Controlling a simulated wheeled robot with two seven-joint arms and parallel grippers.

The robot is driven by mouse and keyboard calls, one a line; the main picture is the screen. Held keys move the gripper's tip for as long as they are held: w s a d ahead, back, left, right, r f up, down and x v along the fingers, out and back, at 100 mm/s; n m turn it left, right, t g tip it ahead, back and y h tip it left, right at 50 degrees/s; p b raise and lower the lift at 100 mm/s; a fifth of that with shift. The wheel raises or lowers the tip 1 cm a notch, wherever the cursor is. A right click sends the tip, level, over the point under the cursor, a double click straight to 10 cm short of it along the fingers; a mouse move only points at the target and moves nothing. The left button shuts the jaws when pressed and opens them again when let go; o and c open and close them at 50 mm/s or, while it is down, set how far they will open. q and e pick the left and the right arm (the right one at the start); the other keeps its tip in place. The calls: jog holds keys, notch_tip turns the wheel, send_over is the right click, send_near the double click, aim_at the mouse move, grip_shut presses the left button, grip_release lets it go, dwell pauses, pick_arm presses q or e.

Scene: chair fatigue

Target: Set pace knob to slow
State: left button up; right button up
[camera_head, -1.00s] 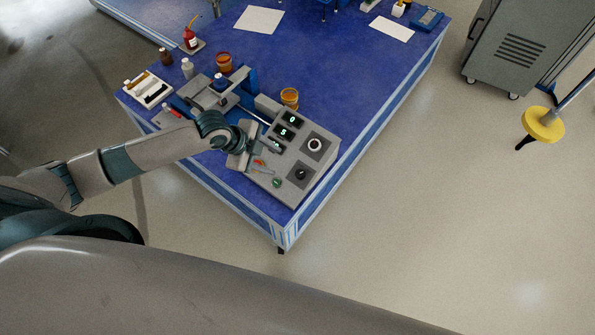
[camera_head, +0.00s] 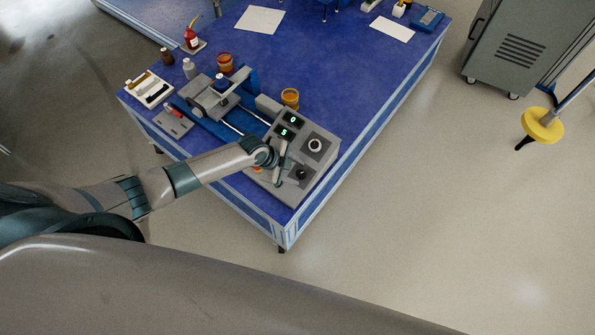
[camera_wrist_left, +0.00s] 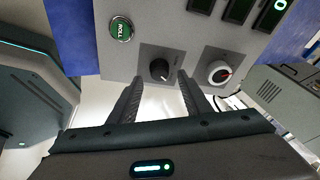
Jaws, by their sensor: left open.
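The grey control panel (camera_head: 322,136) sits at the near corner of the blue table. It has a black knob (camera_head: 301,174) and a white-ringed knob (camera_head: 316,145), each on a dark square plate. The black knob (camera_wrist_left: 160,69) and the white-ringed knob (camera_wrist_left: 219,72) also show in the left wrist view. I cannot read which one is the pace knob. My left gripper (camera_head: 286,176) is open and empty beside the black knob. In the wrist view its fingertips stand either side of that knob, apparently just short of it. My right gripper is out of view.
A green ROLL button (camera_wrist_left: 121,29) is left of the black knob in the wrist view. Green displays (camera_head: 284,132) are on the panel. A grey roller device (camera_head: 211,100) and an orange jar (camera_head: 290,97) stand behind it.

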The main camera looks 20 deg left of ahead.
aim_at(301, 174)
pick_arm(q)
jog(key=shift+x, duration=0.75)
jog(key=shift+w+d+f, duration=0.1)
jog(key=shift+f, duration=0.2)
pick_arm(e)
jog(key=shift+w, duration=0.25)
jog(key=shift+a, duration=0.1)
pick_arm(q)
jog(key=c, duration=1)
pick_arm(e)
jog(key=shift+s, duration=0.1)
